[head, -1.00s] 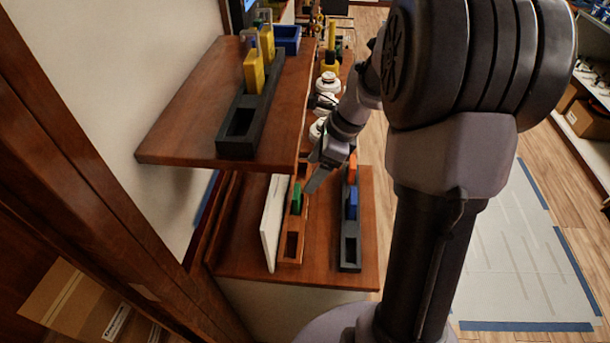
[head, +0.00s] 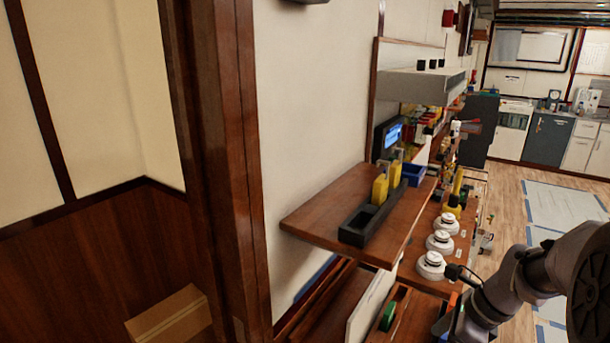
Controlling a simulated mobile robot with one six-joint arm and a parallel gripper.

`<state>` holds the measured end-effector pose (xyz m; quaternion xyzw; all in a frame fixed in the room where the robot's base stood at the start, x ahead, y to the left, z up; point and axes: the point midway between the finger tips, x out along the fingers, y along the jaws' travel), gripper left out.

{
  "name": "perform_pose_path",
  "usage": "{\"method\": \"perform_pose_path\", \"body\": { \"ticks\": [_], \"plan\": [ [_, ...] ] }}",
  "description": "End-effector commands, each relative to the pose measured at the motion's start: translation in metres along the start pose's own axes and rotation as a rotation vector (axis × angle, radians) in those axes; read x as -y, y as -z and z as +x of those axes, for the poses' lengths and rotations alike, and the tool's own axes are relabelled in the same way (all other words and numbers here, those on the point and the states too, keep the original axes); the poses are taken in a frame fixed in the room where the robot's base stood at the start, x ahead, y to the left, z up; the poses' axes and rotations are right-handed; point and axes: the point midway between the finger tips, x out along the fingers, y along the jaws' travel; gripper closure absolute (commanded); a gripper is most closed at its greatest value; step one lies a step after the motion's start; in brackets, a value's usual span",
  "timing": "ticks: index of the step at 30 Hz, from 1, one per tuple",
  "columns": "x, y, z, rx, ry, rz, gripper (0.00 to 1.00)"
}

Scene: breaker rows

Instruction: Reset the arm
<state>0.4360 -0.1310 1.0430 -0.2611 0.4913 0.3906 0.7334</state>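My arm (head: 515,285) shows at the lower right of the head view, over the lower bench. My gripper is at or below the bottom edge, by the breaker rows, and its fingers cannot be made out. A green breaker (head: 389,315) stands in a wooden row holder (head: 402,300) on the lower bench. A bit of orange (head: 452,301) shows beside my arm, mostly hidden. On the upper shelf (head: 320,208), yellow breakers (head: 380,189) stand in a black row holder (head: 352,236), whose near slot is empty.
A blue bin (head: 413,174) and a small screen (head: 390,136) are at the back of the shelf. White round devices (head: 431,264) line the bench beyond. A wooden post (head: 215,150) and a cardboard box (head: 170,318) are at left. Open floor (head: 510,205) lies at right.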

Motion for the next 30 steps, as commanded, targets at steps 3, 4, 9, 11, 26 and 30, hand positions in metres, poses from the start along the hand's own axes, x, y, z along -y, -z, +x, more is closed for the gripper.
{"method": "perform_pose_path", "body": {
  "ticks": [3, 4, 9, 11, 26, 30],
  "plan": [
    [-0.026, -0.028, -0.020, -0.021, 0.032, -0.215, 0.26],
    [-0.034, -0.034, -0.025, -0.028, 0.039, -0.274, 0.26],
    [-0.080, -0.064, -0.049, -0.068, 0.086, -0.620, 0.26],
    [-0.100, -0.072, -0.057, -0.084, 0.104, -0.755, 0.26],
    [-0.244, -0.079, -0.083, -0.259, 0.274, -1.832, 0.26],
    [-0.244, -0.079, -0.083, -0.259, 0.274, -1.832, 0.26]
  ]
}}
